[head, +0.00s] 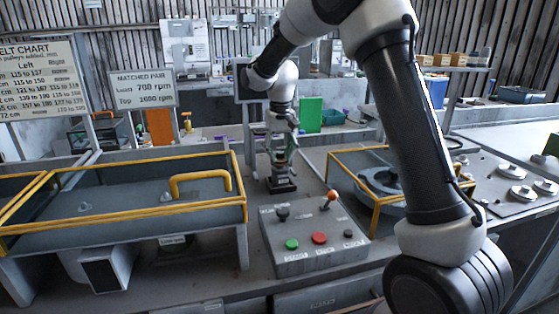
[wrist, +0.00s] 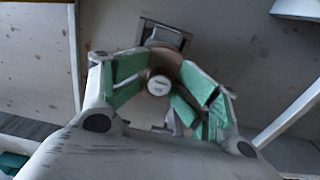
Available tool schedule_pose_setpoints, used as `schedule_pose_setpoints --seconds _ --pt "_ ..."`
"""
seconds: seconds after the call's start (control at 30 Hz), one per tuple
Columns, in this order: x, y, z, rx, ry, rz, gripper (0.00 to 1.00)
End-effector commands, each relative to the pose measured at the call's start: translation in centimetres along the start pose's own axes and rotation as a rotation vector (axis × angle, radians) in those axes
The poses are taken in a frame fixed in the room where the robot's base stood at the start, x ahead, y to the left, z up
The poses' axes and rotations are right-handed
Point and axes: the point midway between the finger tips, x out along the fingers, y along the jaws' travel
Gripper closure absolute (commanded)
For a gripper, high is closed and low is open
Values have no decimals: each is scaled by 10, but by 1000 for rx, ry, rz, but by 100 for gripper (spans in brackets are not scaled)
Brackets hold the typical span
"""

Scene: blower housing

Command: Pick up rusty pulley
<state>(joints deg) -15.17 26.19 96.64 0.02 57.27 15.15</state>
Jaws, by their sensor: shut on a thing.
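The rusty pulley (wrist: 173,62) is a brown round piece with a pale hub in the wrist view. My gripper (wrist: 165,80) has its green-padded fingers on both sides of it and is shut on it. A grey square plate shows just beyond the pulley. In the head view my gripper (head: 284,148) points down over a small dark stand (head: 281,185) on the bench. The pulley cannot be made out clearly there, and I cannot tell whether it still touches the stand.
A yellow-railed guard (head: 125,205) is at the left. Another yellow frame (head: 385,155) surrounds a round grey housing (head: 380,182) at the right. A green block (head: 310,115) stands behind my gripper.

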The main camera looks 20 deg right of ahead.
Motion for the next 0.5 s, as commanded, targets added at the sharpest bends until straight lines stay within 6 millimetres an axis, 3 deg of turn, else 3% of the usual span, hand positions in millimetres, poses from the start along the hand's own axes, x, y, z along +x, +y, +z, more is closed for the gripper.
schedule_pose_setpoints --seconds 0.03,0.1,0.17,0.5 --pt "2 0 2 1 -8 0 76" --pt "-2 0 2 1 -8 0 92" --pt "-6 0 2 1 -7 0 100" --pt "-26 0 0 0 -1 0 100"
